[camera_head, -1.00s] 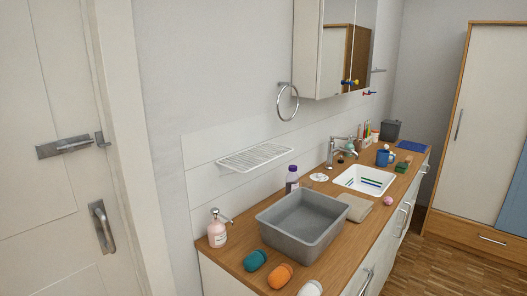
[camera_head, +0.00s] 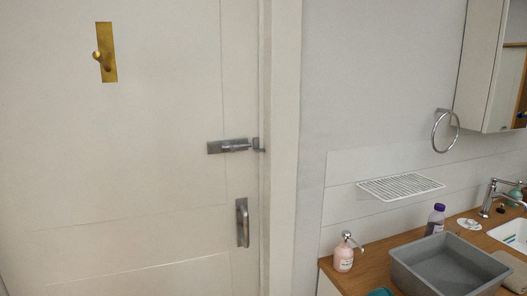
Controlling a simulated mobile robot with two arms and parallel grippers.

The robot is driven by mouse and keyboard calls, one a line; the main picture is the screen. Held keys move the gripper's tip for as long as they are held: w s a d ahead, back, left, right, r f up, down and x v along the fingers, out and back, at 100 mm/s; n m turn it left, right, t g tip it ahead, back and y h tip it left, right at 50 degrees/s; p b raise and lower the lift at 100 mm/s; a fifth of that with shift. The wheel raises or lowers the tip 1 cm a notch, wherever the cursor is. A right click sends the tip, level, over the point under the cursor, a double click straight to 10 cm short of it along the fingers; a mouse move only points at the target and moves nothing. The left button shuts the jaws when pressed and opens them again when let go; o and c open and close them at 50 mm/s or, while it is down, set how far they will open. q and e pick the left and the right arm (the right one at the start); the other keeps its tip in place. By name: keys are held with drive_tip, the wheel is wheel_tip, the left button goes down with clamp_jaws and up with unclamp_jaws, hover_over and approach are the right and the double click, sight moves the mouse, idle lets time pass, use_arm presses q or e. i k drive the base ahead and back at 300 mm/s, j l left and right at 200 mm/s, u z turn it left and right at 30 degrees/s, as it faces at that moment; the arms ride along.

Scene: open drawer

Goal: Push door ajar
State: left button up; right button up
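The white panelled door (camera_head: 150,160) fills the left half of the head view and looks closed against its white frame (camera_head: 281,150). A metal slide bolt (camera_head: 228,146) sits near its right edge and reaches toward a catch (camera_head: 258,145) at the frame. A vertical metal pull handle (camera_head: 242,222) is below the bolt. A brass plate with a knob (camera_head: 105,53) is higher up on the left. Neither of my grippers is in view.
To the right of the door, a wooden counter (camera_head: 372,264) carries a grey basin (camera_head: 446,266), a pink soap dispenser (camera_head: 344,254) and a purple-capped bottle (camera_head: 436,219). A wire shelf (camera_head: 400,186) and a towel ring (camera_head: 445,131) are on the wall.

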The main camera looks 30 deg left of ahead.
sight(120, 181)
drive_tip(key=u, duration=0.4)
drive_tip(key=j+u, duration=0.15)
drive_tip(key=u, duration=0.7)
drive_tip(key=j+u, duration=0.1)
drive_tip(key=u, duration=0.3)
